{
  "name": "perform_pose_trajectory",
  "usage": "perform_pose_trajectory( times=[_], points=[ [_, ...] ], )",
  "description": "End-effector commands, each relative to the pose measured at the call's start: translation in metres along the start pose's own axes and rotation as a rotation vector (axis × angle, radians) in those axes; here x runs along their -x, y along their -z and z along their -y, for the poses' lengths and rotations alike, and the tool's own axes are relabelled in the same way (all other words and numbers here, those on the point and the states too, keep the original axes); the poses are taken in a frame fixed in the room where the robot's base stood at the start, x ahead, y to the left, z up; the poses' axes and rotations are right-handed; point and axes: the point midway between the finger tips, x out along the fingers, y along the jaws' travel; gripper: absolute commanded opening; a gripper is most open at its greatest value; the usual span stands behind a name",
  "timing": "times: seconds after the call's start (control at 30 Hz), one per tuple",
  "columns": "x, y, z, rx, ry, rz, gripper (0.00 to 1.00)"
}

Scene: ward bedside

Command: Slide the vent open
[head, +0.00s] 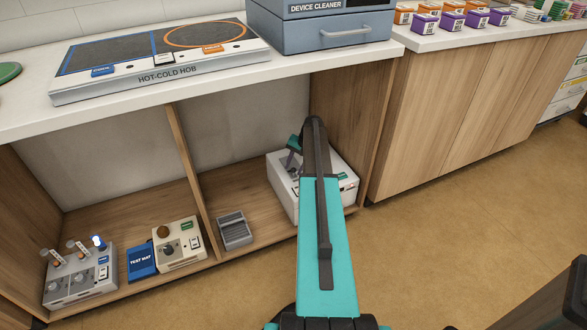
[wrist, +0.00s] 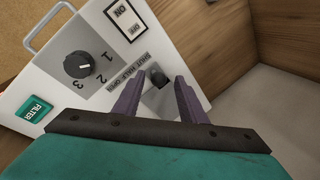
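The vent is a small slider on a white box (head: 343,194) in the lower shelf bay. In the wrist view its dark knob (wrist: 157,77) stands in a grey panel beside a label reading SHUT, HALF, OPEN. The knob is towards the upper end of the panel, seemingly nearer SHUT. My gripper (wrist: 155,82) is open, its two purple fingers spread with the knob between them in the picture. I cannot tell whether either finger touches it. In the head view my arm hides much of the box and the slider.
The box also has a dial (wrist: 77,65), an ON/OFF switch (wrist: 126,18), a green FILTER button (wrist: 34,109) and a wire handle (wrist: 48,27). Wooden shelf walls stand close by. A grey pedal (head: 234,231) lies left of the box. A hob (head: 160,88) rests above.

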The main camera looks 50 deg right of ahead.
Motion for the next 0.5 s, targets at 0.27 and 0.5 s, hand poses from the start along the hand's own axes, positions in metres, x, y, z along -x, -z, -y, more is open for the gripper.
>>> perform_pose_trajectory(
  times=[0.27,0.5],
  points=[
    [0.0002,0.0000,-0.0001,0.000,0.000,0.000,0.14],
    [0.0003,0.0001,0.0010,0.000,0.002,0.000,0.00]
  ],
)
